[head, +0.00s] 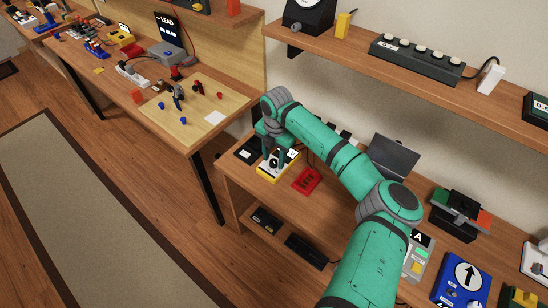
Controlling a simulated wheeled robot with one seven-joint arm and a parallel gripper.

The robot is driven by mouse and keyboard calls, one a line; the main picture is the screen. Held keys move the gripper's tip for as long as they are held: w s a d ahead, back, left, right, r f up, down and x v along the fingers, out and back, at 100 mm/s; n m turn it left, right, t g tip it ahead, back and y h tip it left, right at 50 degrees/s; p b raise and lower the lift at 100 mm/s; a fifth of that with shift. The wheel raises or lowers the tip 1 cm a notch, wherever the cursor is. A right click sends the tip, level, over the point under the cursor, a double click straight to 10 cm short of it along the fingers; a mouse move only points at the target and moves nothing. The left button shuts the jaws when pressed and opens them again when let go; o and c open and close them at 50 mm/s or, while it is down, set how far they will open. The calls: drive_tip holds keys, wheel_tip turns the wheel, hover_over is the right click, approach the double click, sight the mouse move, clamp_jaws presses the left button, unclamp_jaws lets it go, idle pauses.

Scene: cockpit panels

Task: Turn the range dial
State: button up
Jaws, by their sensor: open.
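A yellow-edged, pale-faced meter (278,170) lies on the wooden bench in the middle of the head view. A dark round dial (274,162) shows on its face; its pointer setting is too small to read. My gripper (273,160) points down over the meter with its fingers apart at the dial. I cannot tell whether the fingers touch it. My green wrist hides part of the meter's far side.
A red box (307,180) lies just right of the meter, and a black device (249,150) lies to its left. A laptop-like grey panel (394,157) stands further right. A shelf (400,75) with instruments runs above the bench. A blue arrow panel (464,279) is at lower right.

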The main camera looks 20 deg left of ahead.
clamp_jaws()
drive_tip(key=shift+n, duration=0.5)
drive_tip(key=n, duration=0.3)
drive_tip(key=shift+w+r, duration=0.1)
drive_tip(key=n, duration=0.4)
drive_tip(key=shift+a+n, duration=0.1)
drive_tip(key=shift+n, duration=0.2)
drive_tip(key=n, duration=0.6)
drive_tip(key=shift+a+g, duration=0.1)
drive_tip(key=shift+g, duration=0.2)
drive_tip(key=n, duration=0.7)
